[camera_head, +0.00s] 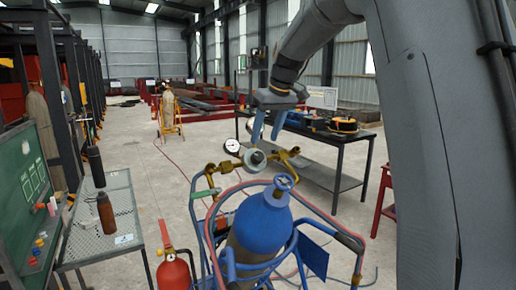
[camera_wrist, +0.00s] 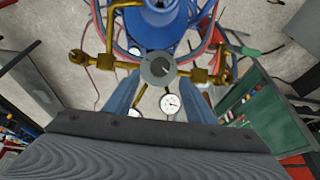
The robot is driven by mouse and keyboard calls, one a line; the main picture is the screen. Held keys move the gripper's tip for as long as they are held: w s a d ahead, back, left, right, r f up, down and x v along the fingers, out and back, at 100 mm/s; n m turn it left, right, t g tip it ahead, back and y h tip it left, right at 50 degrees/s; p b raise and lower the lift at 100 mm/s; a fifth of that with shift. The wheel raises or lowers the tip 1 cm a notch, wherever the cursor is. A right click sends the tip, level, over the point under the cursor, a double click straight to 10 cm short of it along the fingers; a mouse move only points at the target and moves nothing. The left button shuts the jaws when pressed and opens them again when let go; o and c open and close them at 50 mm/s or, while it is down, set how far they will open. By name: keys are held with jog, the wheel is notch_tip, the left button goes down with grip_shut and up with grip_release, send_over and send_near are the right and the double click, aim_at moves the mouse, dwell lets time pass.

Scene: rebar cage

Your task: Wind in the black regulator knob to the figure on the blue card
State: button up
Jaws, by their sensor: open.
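The black regulator knob (camera_head: 257,156) faces up on the round regulator body, above the blue cylinder (camera_head: 262,222). In the wrist view the knob (camera_wrist: 159,67) is a dark disc with a pale mark, near the middle. My gripper (camera_head: 266,136) is open above the regulator. In the wrist view its two blue fingers (camera_wrist: 158,80) stand on either side of the regulator body; I cannot tell whether they touch it. A white dial gauge (camera_head: 232,146) sits beside the regulator and also shows in the wrist view (camera_wrist: 170,103). A blue card-like panel (camera_head: 314,258) hangs at the cart's right; no figure is readable.
Brass fittings (camera_head: 287,157) and red hoses surround the regulator. A mesh table (camera_head: 105,215) with dark cylinders stands left, beside a green board (camera_head: 30,185). A red extinguisher (camera_head: 173,272) stands at front left. A dark workbench (camera_head: 335,150) is behind right.

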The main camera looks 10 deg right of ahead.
aim_at(259, 155)
jog(key=p+x, duration=0.2)
jog(key=x, duration=0.5)
jog(key=shift+f, duration=0.2)
jog(key=c, duration=1)
jog(key=shift+c, duration=0.2)
